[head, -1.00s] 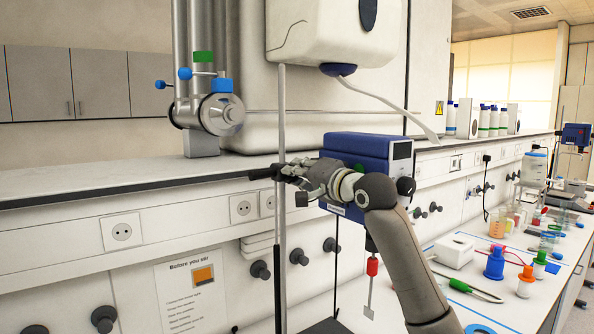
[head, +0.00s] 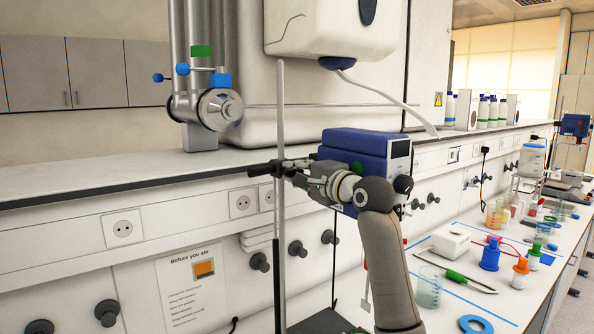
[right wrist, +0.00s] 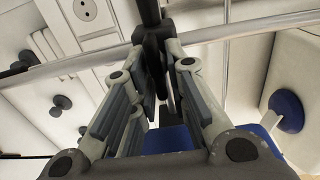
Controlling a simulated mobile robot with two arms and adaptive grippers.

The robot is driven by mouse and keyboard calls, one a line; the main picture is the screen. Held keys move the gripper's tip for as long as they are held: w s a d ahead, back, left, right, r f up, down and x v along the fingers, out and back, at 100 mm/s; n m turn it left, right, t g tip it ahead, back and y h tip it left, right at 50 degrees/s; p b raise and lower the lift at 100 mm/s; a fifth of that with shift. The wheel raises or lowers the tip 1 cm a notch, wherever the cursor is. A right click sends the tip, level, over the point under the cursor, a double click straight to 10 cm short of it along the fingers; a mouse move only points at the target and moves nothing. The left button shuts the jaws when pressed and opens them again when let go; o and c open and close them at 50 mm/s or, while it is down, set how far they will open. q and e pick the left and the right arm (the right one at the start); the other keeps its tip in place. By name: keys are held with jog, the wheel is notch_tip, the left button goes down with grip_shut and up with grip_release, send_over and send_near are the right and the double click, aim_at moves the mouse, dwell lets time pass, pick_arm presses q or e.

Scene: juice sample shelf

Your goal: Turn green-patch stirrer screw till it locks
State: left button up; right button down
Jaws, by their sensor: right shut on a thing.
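The near stirrer is a blue box (head: 365,152) with a dark front and knob, mounted by an upright metal rod (head: 280,110). A dark clamp with a black handle (head: 261,170) sits on the rod. My right gripper (head: 292,172) is at this clamp, just right of the rod. In the right wrist view the right gripper (right wrist: 160,88) is shut on a dark part (right wrist: 151,45), apparently the clamp's screw, with the rod (right wrist: 225,33) crossing behind. Its gripped end is hidden between the fingers. I cannot make out a green patch on it. My left gripper is not in view.
A second blue stirrer (head: 574,125) stands far right. A ledge (head: 120,176) runs behind the rod.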

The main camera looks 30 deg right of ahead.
jog(key=shift+f, duration=0.1)
jog(key=c, duration=1.6)
grip_release()
jog(key=shift+d, duration=0.1)
jog(key=shift+s, duration=0.1)
jog(key=s+d, duration=0.1)
jog(key=s, duration=1)
jog(key=shift+s+d, duration=0.3)
jog(key=shift+s, duration=0.1)
